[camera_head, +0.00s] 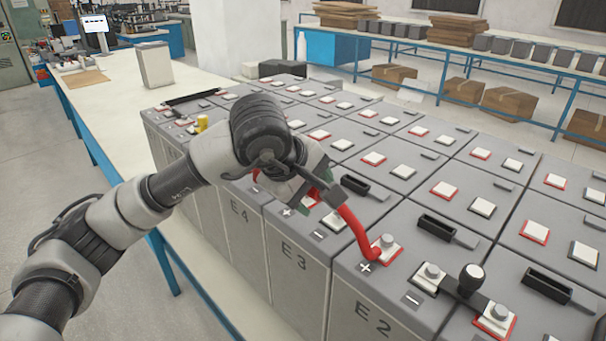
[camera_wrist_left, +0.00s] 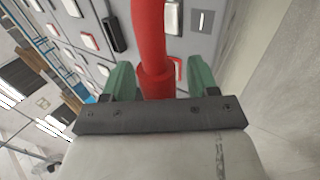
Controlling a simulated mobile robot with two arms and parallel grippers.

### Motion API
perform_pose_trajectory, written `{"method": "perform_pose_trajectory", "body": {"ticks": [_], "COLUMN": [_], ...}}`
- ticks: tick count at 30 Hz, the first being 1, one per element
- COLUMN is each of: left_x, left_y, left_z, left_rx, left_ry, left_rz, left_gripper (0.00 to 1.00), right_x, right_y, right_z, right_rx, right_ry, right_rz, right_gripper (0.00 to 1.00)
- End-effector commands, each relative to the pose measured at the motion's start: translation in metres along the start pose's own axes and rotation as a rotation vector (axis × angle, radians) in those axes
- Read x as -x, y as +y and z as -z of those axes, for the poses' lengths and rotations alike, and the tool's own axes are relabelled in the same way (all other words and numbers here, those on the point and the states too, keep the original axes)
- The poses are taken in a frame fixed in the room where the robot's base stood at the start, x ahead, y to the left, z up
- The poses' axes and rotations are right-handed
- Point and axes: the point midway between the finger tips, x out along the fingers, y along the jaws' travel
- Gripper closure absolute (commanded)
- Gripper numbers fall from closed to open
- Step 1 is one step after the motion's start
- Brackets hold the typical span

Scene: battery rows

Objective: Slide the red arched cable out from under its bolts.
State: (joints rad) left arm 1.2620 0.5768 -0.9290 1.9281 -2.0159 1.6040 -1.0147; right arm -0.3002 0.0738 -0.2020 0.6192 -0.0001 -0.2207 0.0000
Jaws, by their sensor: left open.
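The red arched cable (camera_head: 352,222) runs from a bolted plus terminal (camera_head: 387,243) on battery E2 up and left toward battery E3. Its far end is hidden behind my left gripper (camera_head: 305,186), so I cannot see a bolt there. My left gripper is open at the upper part of the cable. In the left wrist view the green fingers of my left gripper (camera_wrist_left: 160,78) stand on either side of the red cable (camera_wrist_left: 152,40), with visible gaps, not closed on it. My right gripper is not in view.
A black link with a round knob (camera_head: 471,278) is bolted nearby at the front right. Grey batteries with white terminal pads and black handles (camera_head: 436,227) surround the cable. A yellow object (camera_head: 202,123) stands at the left. A white table (camera_head: 115,100) is behind my arm.

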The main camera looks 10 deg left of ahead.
Motion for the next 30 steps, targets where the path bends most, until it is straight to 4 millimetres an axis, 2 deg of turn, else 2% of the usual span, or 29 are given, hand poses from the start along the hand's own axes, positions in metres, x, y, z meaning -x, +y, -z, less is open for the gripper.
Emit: {"method": "perform_pose_trajectory", "body": {"ticks": [9,18,21,30], "left_x": [-0.0027,-0.0023,-0.0022,-0.0020], "left_y": [-0.0003,-0.0002,-0.0001,0.0001], "left_z": [-0.0002,-0.0002,-0.0002,-0.0001], "left_rx": [0.000,0.000,0.000,0.000], "left_ry": [-0.001,-0.001,-0.001,0.000], "left_rz": [0.000,0.000,0.000,-0.001], "left_gripper": [0.43,0.88,1.00,1.00], "right_x": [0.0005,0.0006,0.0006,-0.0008], "right_y": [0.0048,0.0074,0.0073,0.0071], "right_z": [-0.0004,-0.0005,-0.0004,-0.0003], "right_rx": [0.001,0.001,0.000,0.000], "right_ry": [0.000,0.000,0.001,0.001], "right_rz": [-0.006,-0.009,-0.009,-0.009], "right_gripper": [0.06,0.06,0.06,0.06]}}
